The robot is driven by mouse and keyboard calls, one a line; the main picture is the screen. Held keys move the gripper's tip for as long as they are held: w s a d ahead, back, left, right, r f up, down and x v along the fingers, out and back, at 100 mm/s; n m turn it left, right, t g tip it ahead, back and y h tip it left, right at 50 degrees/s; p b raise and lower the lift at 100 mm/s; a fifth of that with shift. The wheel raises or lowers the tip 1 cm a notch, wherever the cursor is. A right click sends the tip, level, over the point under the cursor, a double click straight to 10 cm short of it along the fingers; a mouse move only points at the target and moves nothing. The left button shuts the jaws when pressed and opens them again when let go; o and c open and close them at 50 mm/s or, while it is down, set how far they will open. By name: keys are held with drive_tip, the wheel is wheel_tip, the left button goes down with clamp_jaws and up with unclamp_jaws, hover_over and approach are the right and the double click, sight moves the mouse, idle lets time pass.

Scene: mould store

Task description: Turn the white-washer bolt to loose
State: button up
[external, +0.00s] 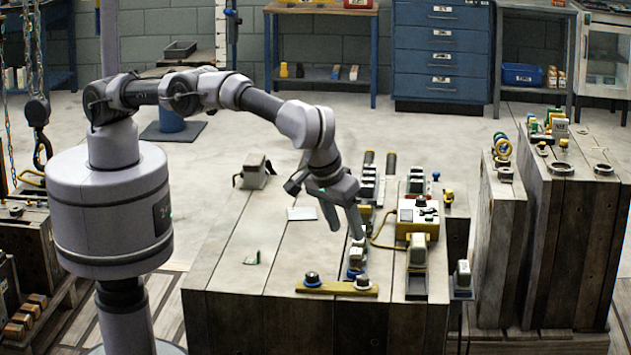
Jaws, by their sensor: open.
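A yellow bar (337,288) lies near the front edge of the wooden block table (230,270). Two dark bolts stand on it. The right one, the white-washer bolt (363,281), has a pale ring under its head. I cannot tell from here how either bolt is turned. My gripper (346,232) is open and empty, pointing down above the table. It is behind and above the bar, apart from both bolts.
A small upright device with a blue base (356,258) stands just behind the white-washer bolt, close to my fingers. A yellow-and-white box (417,222) with a cable and several clamp-like parts crowd the right side. The table's left part is mostly clear, with a grey block (255,172) at the back.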

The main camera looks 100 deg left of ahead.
sight(360, 277)
drive_tip(key=v, duration=0.2)
drive_tip(key=shift+s+d+r, duration=0.1)
drive_tip(key=shift+r, duration=0.15)
drive_tip(key=s+d+f+n+t+y, duration=0.2)
drive_tip(key=s+f+n+t, duration=0.25)
drive_tip(key=n, duration=1.15)
drive_tip(key=s+d+f+n+t+y, duration=0.2)
drive_tip(key=s+f+n+t, duration=0.3)
drive_tip(key=n, duration=1.2)
drive_tip(key=shift+m+g, duration=0.3)
drive_tip(key=shift+g, duration=0.15)
drive_tip(key=b+x, duration=0.1)
drive_tip(key=x, duration=0.4)
drive_tip(key=b+x, duration=0.1)
drive_tip(key=x, duration=0.4)
drive_tip(key=f+b+x, duration=0.1)
drive_tip(key=b+x, duration=0.1)
drive_tip(key=x, duration=0.4)
drive_tip(key=shift+s, duration=0.3)
drive_tip(key=shift+w+a+f, duration=0.15)
drive_tip(key=shift+w+a, duration=0.25)
drive_tip(key=shift+w, duration=0.2)
